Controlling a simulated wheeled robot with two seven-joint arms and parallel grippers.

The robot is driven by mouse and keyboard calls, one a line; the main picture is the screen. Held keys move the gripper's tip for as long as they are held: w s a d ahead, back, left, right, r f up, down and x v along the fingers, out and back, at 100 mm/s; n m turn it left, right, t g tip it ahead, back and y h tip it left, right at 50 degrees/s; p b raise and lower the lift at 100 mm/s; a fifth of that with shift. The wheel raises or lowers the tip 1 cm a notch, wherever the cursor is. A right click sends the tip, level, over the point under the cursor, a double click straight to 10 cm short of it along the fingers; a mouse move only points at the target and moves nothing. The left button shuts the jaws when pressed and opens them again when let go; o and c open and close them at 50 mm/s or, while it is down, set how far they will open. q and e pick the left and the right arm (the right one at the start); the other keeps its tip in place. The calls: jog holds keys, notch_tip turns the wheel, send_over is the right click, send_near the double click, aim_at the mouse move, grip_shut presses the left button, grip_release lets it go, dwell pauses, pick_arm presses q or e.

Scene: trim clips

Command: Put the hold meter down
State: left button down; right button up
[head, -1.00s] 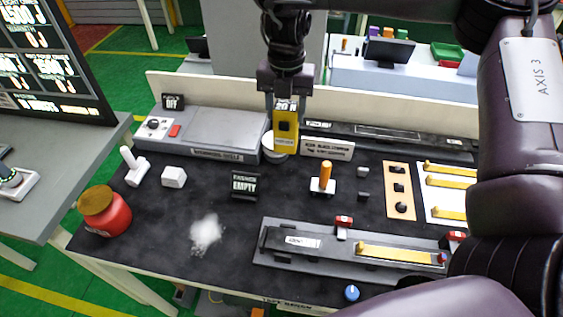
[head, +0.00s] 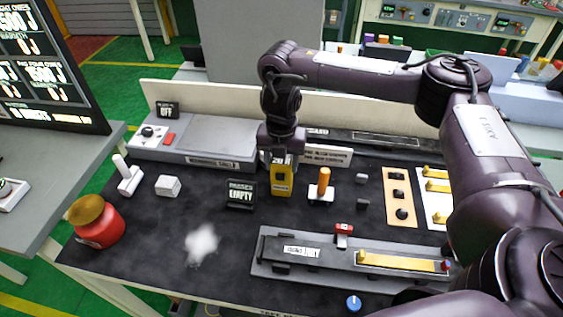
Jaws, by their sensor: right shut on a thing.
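The hold meter (head: 281,182) is a yellow block with a dark face and a small "20 N" display at its top. My right gripper (head: 282,158) is shut on its upper part and points down. The meter is upright, low over the black mat (head: 170,222), just right of the small black "EMPTY" sign (head: 241,194) and left of the orange-handled tool (head: 321,186). I cannot tell whether its base touches the mat. My left gripper is not in view.
A grey fixture (head: 330,258) with a yellow strip lies in front. A grey station (head: 210,140) stands behind left. A red jar (head: 97,222), a white block (head: 168,186) and a white powdery patch (head: 201,243) are on the left. The mat's middle left is clear.

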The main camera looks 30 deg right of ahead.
jog(key=shift+s+f, duration=0.1)
jog(key=o, duration=1)
jog(key=shift+c, duration=0.2)
notch_tip(320, 180, up, 12)
jog(key=p, duration=0.1)
jog(key=shift+r, duration=0.2)
